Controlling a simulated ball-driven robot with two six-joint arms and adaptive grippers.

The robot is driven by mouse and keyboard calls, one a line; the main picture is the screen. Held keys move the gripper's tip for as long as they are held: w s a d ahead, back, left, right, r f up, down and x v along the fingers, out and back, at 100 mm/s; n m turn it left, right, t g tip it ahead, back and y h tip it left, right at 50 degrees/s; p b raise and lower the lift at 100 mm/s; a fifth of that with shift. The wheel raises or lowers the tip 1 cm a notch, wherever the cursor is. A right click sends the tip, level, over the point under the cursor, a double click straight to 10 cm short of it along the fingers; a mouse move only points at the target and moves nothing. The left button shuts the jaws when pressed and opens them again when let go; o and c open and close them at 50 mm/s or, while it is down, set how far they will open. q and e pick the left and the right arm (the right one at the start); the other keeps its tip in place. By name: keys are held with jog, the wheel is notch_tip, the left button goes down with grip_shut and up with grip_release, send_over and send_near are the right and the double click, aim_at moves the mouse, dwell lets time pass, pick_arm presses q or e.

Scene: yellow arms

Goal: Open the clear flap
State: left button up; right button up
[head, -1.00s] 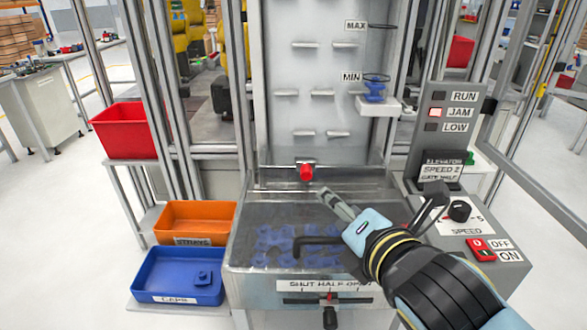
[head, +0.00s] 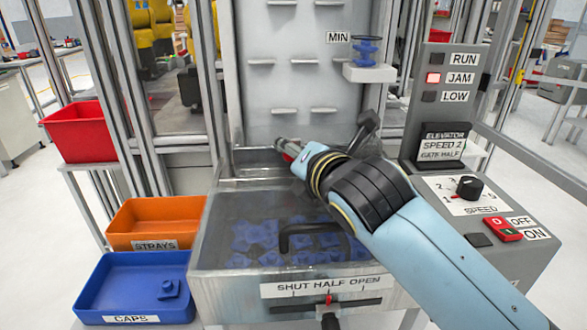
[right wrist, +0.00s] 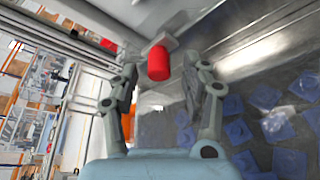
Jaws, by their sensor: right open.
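The clear flap (head: 228,212) lies over the grey hopper, with blue caps (head: 262,237) visible through it. A black bar handle (head: 298,230) sits at its front part. A red knob (head: 291,156) is at the hopper's back edge, mostly hidden by my gripper in the head view. My right gripper (head: 284,150) reaches over the flap to this knob. In the right wrist view the red knob (right wrist: 158,63) shows between the spread, open fingers (right wrist: 166,72), and I cannot tell whether they touch it. My left gripper is not in view.
A blue caps bin (head: 95,290), an orange strays bin (head: 125,238) and a red bin (head: 80,132) stand at left. A control panel (head: 440,190) with a lit JAM lamp (head: 433,78) stands at right. Metal frame posts rise on both sides.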

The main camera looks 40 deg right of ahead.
jog(key=shift+w+d+f, duration=0.1)
jog(key=shift+w, duration=0.35)
grip_shut()
